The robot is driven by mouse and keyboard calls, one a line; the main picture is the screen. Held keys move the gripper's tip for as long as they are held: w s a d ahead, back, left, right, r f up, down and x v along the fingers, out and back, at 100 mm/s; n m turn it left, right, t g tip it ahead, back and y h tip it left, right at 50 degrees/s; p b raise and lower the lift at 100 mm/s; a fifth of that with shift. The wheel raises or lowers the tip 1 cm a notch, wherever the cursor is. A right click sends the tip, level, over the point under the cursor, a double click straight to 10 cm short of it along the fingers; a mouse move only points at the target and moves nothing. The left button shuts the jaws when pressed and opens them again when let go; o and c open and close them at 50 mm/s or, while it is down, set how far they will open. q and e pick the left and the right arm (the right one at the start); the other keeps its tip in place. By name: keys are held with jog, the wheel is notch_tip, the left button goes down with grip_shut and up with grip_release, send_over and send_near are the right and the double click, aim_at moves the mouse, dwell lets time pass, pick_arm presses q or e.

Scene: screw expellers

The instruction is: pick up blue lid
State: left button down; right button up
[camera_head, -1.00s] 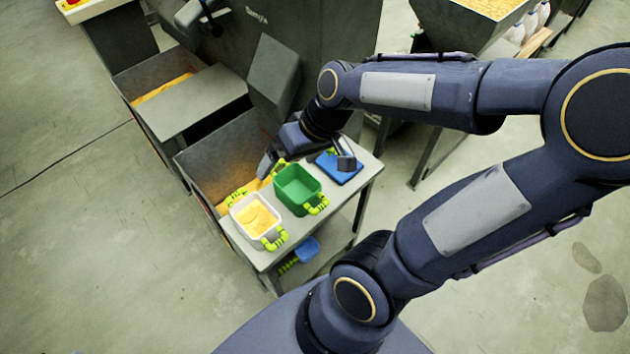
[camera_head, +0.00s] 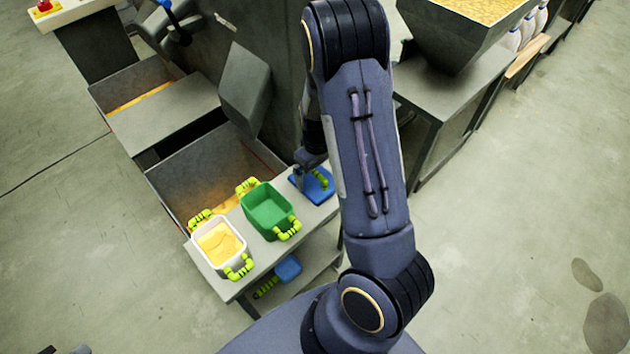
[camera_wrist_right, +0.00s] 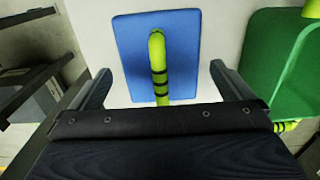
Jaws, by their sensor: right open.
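The blue lid (camera_head: 325,192) lies flat on the right end of the small grey table, with a yellow-green handle (camera_head: 321,178) on top. In the right wrist view the blue lid (camera_wrist_right: 130,55) is face-on, and its handle (camera_wrist_right: 158,65) with black bands stands between my fingers. My right gripper (camera_wrist_right: 163,88) is open and empty above the lid, one finger on each side of the handle, without clear contact. In the head view my right gripper (camera_head: 302,172) is partly hidden by my arm. Dark tips at the bottom left edge may be my left gripper; too little shows.
A green container (camera_head: 266,208) stands beside the lid, and a white container (camera_head: 218,243) with yellow contents farther left. A blue object (camera_head: 288,268) is on the lower shelf. A large grey machine stands behind the table. Open floor lies to the right.

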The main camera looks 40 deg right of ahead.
aim_at(316, 172)
jog(key=f, duration=0.4)
jog(key=shift+w+f, duration=0.15)
jog(key=shift+w, duration=0.05)
jog(key=shift+c, duration=0.4)
jog(key=c, duration=0.6)
